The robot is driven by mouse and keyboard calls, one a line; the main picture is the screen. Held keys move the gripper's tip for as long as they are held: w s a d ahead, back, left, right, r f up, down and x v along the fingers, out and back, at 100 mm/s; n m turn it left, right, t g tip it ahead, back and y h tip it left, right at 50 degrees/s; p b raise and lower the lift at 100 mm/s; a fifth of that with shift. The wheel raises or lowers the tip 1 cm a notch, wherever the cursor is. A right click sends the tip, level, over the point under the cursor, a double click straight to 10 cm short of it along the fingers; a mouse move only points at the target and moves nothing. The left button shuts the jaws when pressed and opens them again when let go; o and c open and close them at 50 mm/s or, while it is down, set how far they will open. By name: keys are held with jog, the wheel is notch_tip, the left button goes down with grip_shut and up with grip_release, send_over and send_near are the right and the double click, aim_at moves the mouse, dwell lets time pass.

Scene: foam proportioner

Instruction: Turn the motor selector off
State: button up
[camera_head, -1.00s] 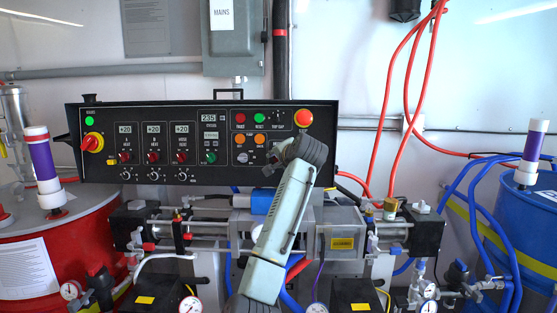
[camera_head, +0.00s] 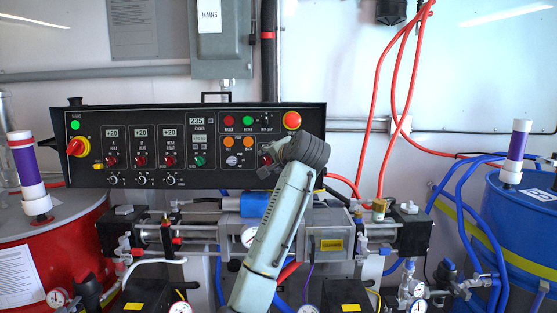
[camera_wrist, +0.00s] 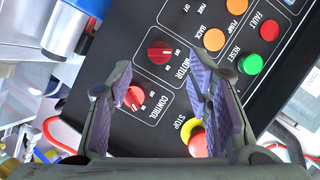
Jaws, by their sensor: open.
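The motor selector (camera_wrist: 160,52) is a red knob on the black panel, beside the word MOTOR in the wrist view. It lies beyond my fingertips, between their lines and a little above them in the picture. I cannot tell which way it points. The red control selector (camera_wrist: 135,97) is lower, close to the left finger and partly behind it. My gripper (camera_wrist: 163,80) is open and empty, with nothing between its fingers. In the head view my gripper (camera_head: 270,172) is in front of the panel's lower right part, next to a red knob.
The red stop button (camera_wrist: 197,143) on its yellow base is behind the right finger. Green reset (camera_wrist: 250,64) and orange buttons are nearby. Below the panel (camera_head: 210,182) is pump machinery. A red drum (camera_head: 70,245) stands left, a blue drum (camera_head: 520,215) right.

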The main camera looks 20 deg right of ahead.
jog(key=v, duration=0.5)
jog(key=shift+s, duration=0.25)
